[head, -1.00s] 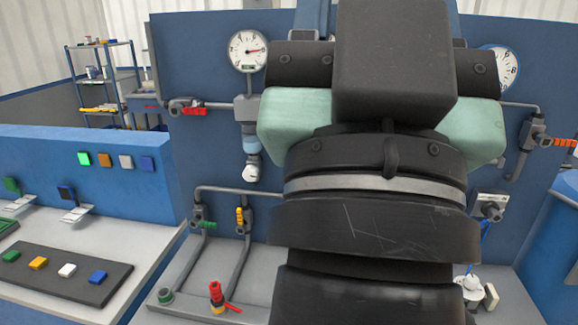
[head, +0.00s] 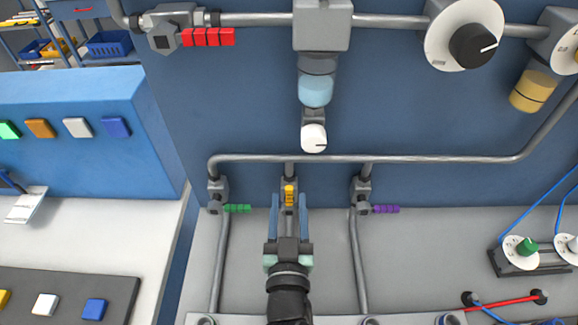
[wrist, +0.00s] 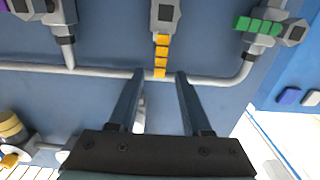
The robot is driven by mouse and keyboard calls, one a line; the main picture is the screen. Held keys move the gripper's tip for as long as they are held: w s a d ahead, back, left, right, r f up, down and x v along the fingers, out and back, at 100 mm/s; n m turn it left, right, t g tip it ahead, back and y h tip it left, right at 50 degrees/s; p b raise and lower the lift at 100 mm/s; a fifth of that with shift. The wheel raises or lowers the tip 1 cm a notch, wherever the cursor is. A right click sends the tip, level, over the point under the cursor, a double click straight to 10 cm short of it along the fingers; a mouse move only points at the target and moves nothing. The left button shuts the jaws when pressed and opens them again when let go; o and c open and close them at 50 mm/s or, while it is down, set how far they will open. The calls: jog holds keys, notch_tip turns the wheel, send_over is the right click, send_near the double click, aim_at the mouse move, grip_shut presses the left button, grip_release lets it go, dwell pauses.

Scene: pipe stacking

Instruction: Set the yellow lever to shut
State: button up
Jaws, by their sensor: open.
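The yellow lever (head: 290,194) is on the middle valve of the low pipe on the blue panel. It lies in line with the vertical branch pipe under that valve. My gripper (head: 289,207) is open and upright in front of the panel, with one blue finger on each side of the lever. In the wrist view the lever (wrist: 161,55) shows between and just beyond the spread fingertips (wrist: 160,74). No contact between fingers and lever is visible. The exact depth gap cannot be told.
A green lever (head: 237,208) on the left and a purple lever (head: 386,209) on the right stick out sideways from neighbouring valves. A white knob (head: 314,138) sits above the low pipe. A red lever (head: 208,37) is at upper left. A blue console (head: 80,100) stands left.

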aim_at(289, 187)
jog(key=shift+w+p, duration=0.65)
jog(key=shift+w, duration=2.85)
grip_shut()
